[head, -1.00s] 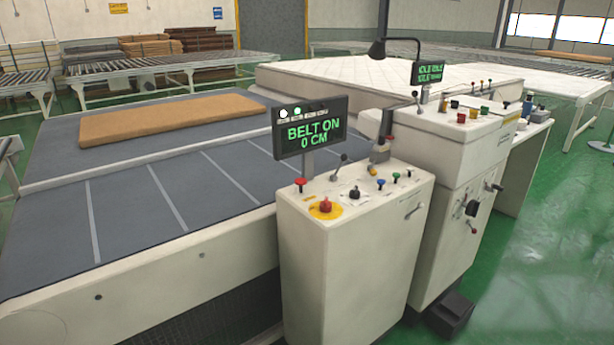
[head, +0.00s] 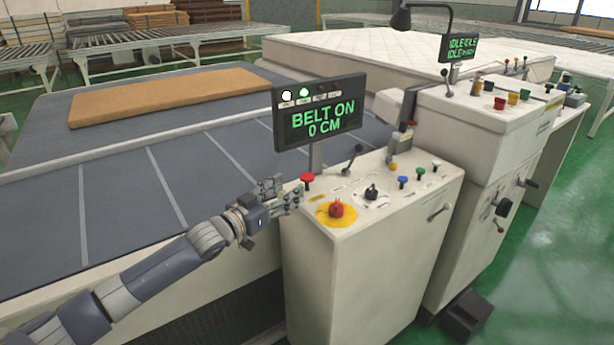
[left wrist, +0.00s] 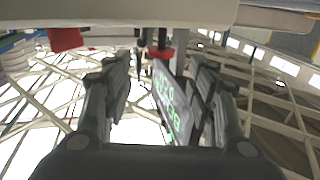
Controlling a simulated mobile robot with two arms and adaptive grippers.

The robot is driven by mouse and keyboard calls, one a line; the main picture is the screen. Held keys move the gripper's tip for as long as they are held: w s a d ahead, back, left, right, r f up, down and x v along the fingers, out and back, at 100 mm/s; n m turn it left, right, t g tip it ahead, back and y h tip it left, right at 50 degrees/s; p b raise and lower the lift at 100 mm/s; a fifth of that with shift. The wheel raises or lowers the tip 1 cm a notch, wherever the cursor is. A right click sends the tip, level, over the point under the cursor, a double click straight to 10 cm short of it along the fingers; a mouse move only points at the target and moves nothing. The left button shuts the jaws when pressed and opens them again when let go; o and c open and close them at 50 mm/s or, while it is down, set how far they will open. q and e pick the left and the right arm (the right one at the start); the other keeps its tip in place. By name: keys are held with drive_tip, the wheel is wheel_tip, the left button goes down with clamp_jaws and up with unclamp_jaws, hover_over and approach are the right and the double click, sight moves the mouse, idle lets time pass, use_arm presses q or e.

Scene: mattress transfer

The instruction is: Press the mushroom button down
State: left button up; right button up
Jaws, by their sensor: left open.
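A red mushroom-shaped button (head: 306,178) stands on the near left corner of the cream control console (head: 350,260). A second red knob (head: 336,209) sits on a yellow disc to its right. My left gripper (head: 287,192) is open and empty, just left of the red mushroom button; contact cannot be told. In the left wrist view the picture looks upside down, with the open fingers (left wrist: 160,75) on either side of the belt display. A red cap on a dark stem (left wrist: 165,53) hangs beyond the fingertips, and another red shape (left wrist: 66,38) is at upper left. My right gripper is out of view.
The display (head: 320,112) reads "BELT ON 0 CM" and stands on a post behind the button. A lever (head: 353,155) and several coloured knobs share the console top. A brown slab (head: 170,97) lies on the grey belt (head: 110,200). A second console stands to the right.

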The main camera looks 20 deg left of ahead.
sight(303, 180)
use_arm(q)
drive_tip(key=x, duration=0.7)
drive_tip(key=shift+w+f, duration=0.1)
drive_tip(key=shift+w, duration=0.15)
drive_tip(key=shift+w+d, duration=0.25)
drive_tip(key=shift+w, duration=0.3)
clamp_jaws()
drive_tip(key=shift+f, duration=0.9)
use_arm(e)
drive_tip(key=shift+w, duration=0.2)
use_arm(q)
unclamp_jaws()
drive_tip(key=shift+r, duration=0.1)
